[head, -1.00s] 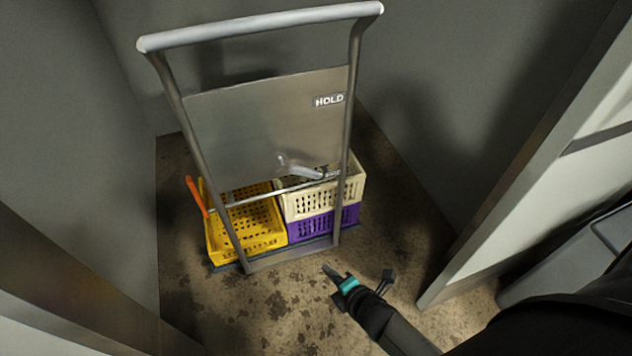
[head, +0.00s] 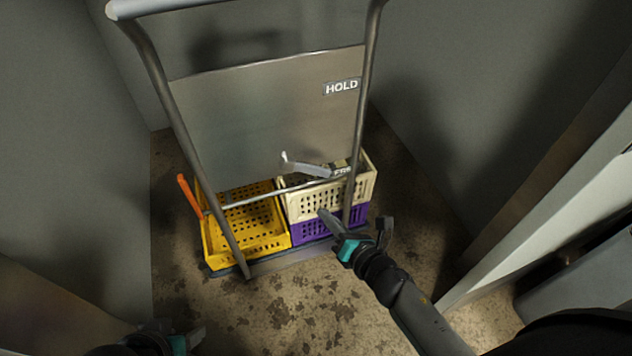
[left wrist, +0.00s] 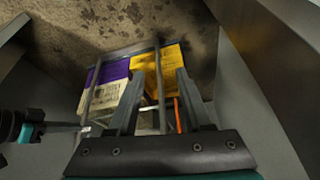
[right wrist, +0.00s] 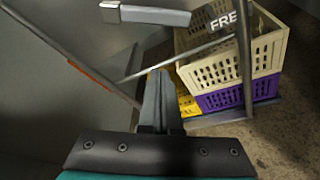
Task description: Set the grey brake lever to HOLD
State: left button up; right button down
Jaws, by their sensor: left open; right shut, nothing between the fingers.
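The grey brake lever (head: 306,166) sits low on the cart's metal panel (head: 260,110), its arm pointing right toward a partly hidden label (head: 342,172). The HOLD label (head: 341,87) is higher up on the panel's right side. In the right wrist view the lever (right wrist: 145,14) points toward a label reading "FRE". My right gripper (head: 324,216) is shut and empty, below the lever and in front of the crates. In the right wrist view its fingers (right wrist: 159,80) are together, apart from the lever. My left gripper (head: 196,337) is at the bottom edge; its fingers (left wrist: 156,78) are open and empty.
The cart's handle (head: 170,5) and side posts frame the panel, with a thin crossbar below the lever. A yellow crate (head: 245,242) stands left, a cream crate (head: 362,190) on a purple crate (head: 308,232) right. An orange piece (head: 189,196) sticks up at left. Walls enclose both sides.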

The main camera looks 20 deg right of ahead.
aim_at(308, 168)
pick_arm(q)
jog(key=w+d+t+h+b, duration=0.2)
jog(key=w+d+t+b, duration=0.1)
jog(key=w+d+t, duration=0.15)
pick_arm(e)
jog(key=x, duration=1)
pick_arm(q)
jog(key=shift+s+a+r+g+y+p, duration=0.25)
jog(key=shift+s+a+g+p, duration=0.1)
jog(key=shift+s+a+g, duration=0.3)
jog(key=shift+s+a+r+g+y+p, duration=0.1)
jog(key=shift+s+a+g+y+p, duration=0.2)
jog(key=shift+s+a+g, duration=0.35)
jog(key=shift+s+a+r+g+y+p, duration=0.25)
jog(key=shift+s+a+g+p, duration=0.1)
jog(key=shift+s+a+g, duration=0.3)
pick_arm(e)
jog(key=shift+d+r, duration=1.2)
jog(key=shift+r, duration=0.35)
pick_arm(q)
jog(key=shift+s, duration=0.1)
